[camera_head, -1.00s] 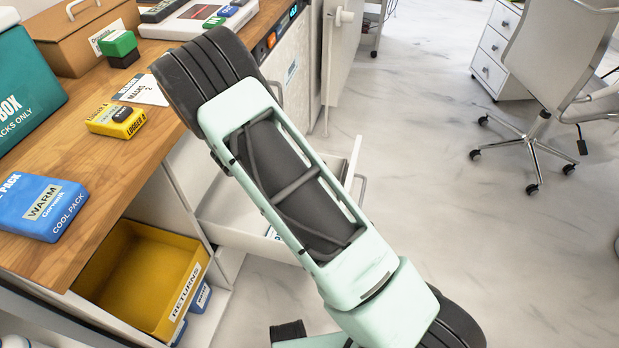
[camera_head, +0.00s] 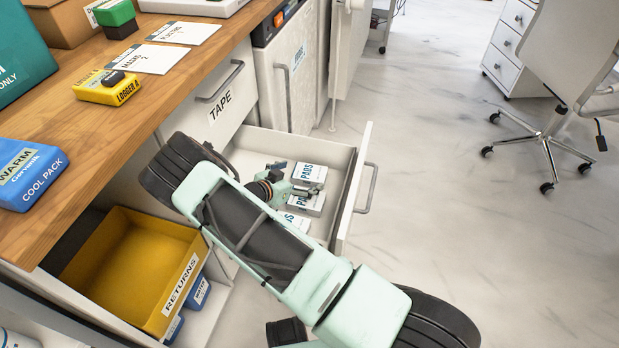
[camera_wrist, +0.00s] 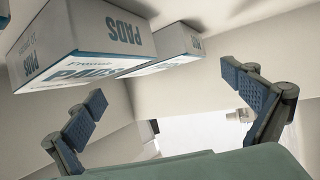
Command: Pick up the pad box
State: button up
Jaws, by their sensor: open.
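Several white pad boxes with dark "PADS" lettering lie in the open drawer (camera_head: 345,190); one pad box (camera_head: 310,172) shows at its far side and another pad box (camera_head: 306,203) nearer. My gripper (camera_head: 300,183) is at the drawer, over or among the boxes, partly hidden by my own arm. In the wrist view my gripper (camera_wrist: 170,105) is open with nothing between its blue-padded fingers. A large pad box (camera_wrist: 85,45) sits at the upper left there, beyond the left finger, with a second pad box (camera_wrist: 172,45) beside it. I cannot tell whether the fingers touch a box.
The wooden counter (camera_head: 110,130) above holds a cool pack (camera_head: 30,175), a yellow logger (camera_head: 108,87) and cards. A yellow returns bin (camera_head: 125,270) sits below it. A closed tape drawer (camera_head: 215,95) is behind. Floor to the right is clear up to an office chair (camera_head: 560,90).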

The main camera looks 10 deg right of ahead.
aim_at(309, 172)
jog(key=b+x, duration=0.1)
jog(key=x, duration=0.3)
jog(key=shift+a+f+b, duration=0.2)
jog(key=shift+b, duration=0.15)
jog(key=shift+w+d+f, duration=0.15)
jog(key=shift+w+d, duration=0.2)
jog(key=shift+d, duration=0.05)
jog(key=shift+c, duration=0.6)
jog(key=c, duration=0.7)
